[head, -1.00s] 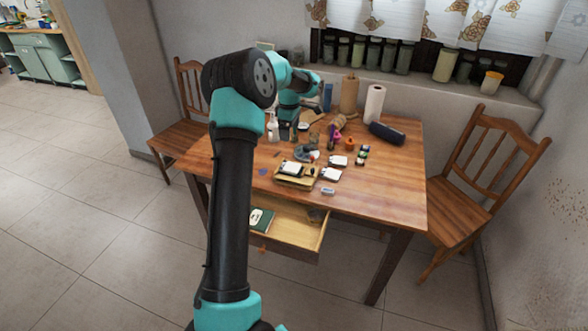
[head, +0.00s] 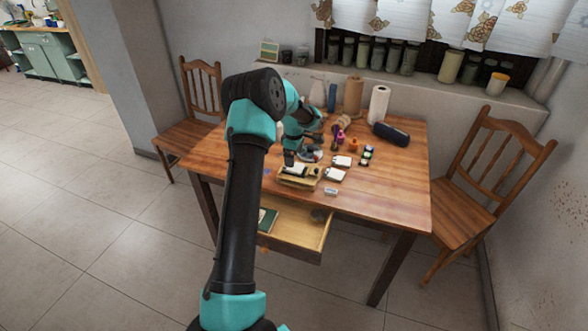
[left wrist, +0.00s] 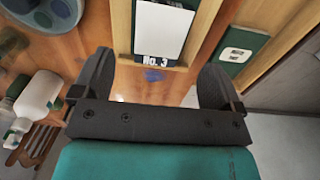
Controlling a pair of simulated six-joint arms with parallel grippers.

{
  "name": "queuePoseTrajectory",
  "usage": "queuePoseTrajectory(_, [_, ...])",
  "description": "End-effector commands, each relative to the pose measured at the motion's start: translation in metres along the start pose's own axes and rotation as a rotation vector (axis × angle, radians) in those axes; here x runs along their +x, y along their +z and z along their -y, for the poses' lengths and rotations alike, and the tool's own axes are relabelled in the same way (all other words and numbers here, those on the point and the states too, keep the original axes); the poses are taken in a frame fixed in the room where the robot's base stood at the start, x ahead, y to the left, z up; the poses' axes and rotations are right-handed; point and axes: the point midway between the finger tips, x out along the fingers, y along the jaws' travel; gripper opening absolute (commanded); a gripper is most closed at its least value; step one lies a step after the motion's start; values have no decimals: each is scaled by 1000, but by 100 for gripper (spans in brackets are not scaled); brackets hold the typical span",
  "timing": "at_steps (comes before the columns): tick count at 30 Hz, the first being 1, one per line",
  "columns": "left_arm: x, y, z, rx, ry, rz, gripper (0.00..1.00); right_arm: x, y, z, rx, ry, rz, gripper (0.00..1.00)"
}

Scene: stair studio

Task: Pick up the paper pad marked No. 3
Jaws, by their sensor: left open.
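The paper pad marked No. 3 (left wrist: 163,28) has a white top sheet and a dark label band with white lettering. It lies in a shallow wooden tray (left wrist: 122,30) on the table, and its far end is cut off in the left wrist view. In the head view the pad (head: 297,170) sits on the tray (head: 299,183) near the table's front edge. My left gripper (left wrist: 156,78) is open and empty, its fingers spread wider than the pad, just short of its labelled end. In the head view the left gripper (head: 289,162) is over the tray's left end.
The drawer (head: 290,238) below stands open with a green booklet (left wrist: 240,47) inside. A white bottle (left wrist: 40,94) stands at the left in the wrist view. The table's right front is clear.

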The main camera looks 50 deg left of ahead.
Motion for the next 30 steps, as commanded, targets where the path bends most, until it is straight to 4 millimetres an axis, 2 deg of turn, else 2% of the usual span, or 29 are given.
queuePoseTrajectory(8, [2,0,0,0,-1,0,92,0,0,0,0,0,0,56])
queuePoseTrajectory(21, [50,1,0,0,-1,1,92,0,0,0,0,0,0,56])
queuePoseTrajectory(30, [52,0,0,0,0,1,92,0,0,0,0,0,0,56])
